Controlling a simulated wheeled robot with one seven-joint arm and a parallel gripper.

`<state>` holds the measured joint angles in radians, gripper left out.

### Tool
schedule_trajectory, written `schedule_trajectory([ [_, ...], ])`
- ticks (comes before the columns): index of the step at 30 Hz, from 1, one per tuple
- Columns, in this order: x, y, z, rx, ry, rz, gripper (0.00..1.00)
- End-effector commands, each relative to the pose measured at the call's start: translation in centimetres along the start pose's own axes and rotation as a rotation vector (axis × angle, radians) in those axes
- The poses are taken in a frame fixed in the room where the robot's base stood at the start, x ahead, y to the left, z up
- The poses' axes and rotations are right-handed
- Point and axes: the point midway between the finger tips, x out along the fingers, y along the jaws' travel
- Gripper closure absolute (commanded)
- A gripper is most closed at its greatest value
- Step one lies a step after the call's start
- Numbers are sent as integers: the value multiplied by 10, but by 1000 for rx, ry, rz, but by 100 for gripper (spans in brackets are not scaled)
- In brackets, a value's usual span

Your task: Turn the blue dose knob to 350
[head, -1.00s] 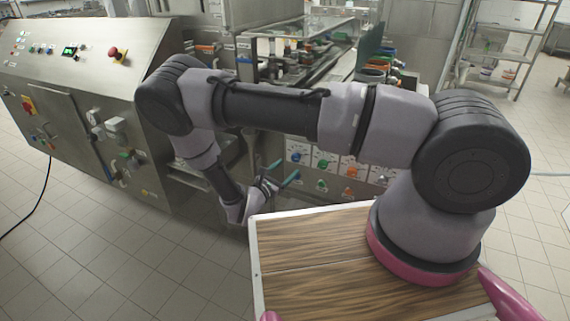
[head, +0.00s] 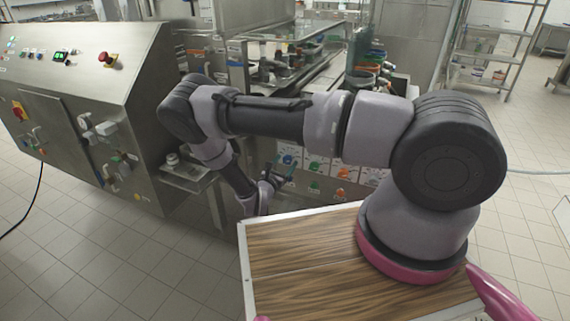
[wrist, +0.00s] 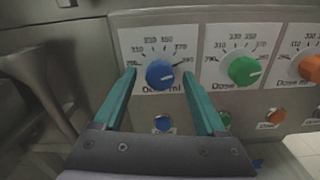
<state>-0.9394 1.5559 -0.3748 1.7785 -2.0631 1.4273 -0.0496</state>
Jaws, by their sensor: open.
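The blue dose knob (wrist: 160,74) is on a white dial plate labelled "Dose ml" in the wrist view. A printed scale arcs above it, with 370 at the upper right. A faint pale mark shows towards the knob's right side, but I cannot read its setting exactly. My gripper (wrist: 159,77) is open, with one teal finger on each side of the knob in the picture and gaps to both. I cannot tell how far the fingertips are from the panel. In the head view, my gripper (head: 279,171) is just below the blue knob (head: 288,160).
A green knob (wrist: 243,70) and an orange knob (wrist: 310,68) sit to the right. A metal post (wrist: 40,90) stands at left.

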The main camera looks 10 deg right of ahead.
Motion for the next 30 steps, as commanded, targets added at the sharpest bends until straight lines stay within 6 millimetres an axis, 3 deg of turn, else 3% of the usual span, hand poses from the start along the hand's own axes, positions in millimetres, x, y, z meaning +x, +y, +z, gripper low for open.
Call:
schedule_trajectory([
  [8,2,0,0,0,0,1,26],
  [14,2,0,0,0,0,0,99],
  [23,1,0,0,-24,1,1,100],
  [30,1,0,-1,-140,0,2,100],
])
